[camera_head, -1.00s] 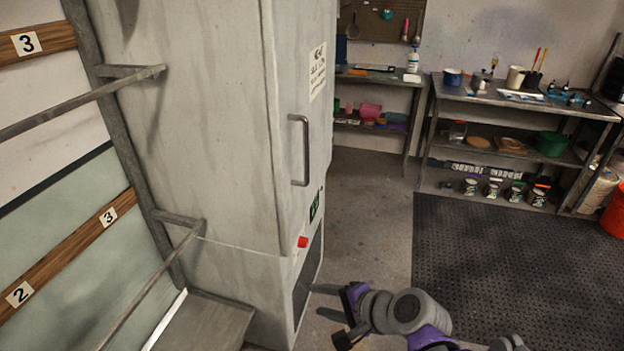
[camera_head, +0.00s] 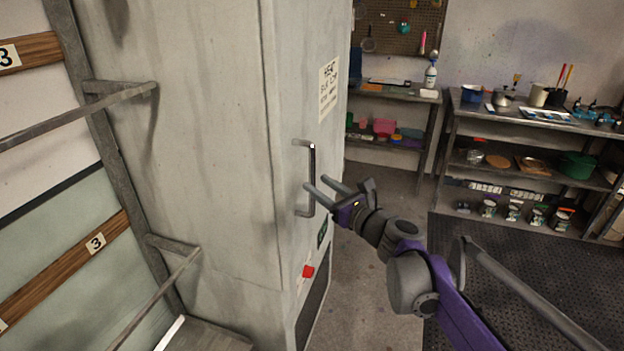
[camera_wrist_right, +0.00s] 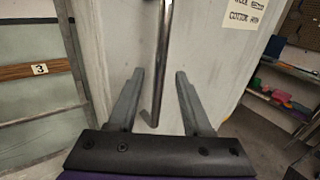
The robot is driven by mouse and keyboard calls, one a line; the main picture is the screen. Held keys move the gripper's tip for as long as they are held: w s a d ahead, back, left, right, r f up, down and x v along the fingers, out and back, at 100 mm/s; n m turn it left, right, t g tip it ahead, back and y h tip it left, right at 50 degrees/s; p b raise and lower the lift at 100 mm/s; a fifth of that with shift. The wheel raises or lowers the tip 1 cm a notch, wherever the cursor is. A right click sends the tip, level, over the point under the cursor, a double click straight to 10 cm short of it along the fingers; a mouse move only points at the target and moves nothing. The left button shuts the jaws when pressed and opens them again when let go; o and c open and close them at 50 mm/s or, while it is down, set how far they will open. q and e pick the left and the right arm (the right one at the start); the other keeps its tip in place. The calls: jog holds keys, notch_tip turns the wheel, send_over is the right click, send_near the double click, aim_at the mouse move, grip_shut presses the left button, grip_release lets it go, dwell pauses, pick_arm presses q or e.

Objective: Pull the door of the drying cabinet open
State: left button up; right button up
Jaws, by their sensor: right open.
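The drying cabinet (camera_head: 225,150) is a tall grey cabinet left of centre in the head view, with its door (camera_head: 328,130) shut on the side facing right. The door handle (camera_head: 311,175) is an upright metal bar. My right gripper (camera_head: 316,188) is open, with its fingertips at the lower half of the handle. In the right wrist view the handle (camera_wrist_right: 162,60) runs down between the two open fingers, and I cannot tell whether they touch it. My left gripper is not in view.
A metal rack (camera_head: 130,160) with numbered wooden rails stands left of the cabinet. A red button (camera_head: 308,271) sits below the handle. Shelves (camera_head: 530,125) with pots and tins stand at the back right. The floor right of the cabinet is clear, with a dark mat (camera_head: 540,270).

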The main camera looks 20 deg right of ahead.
aim_at(314, 181)
jog(key=shift+x, duration=1.75)
grip_shut()
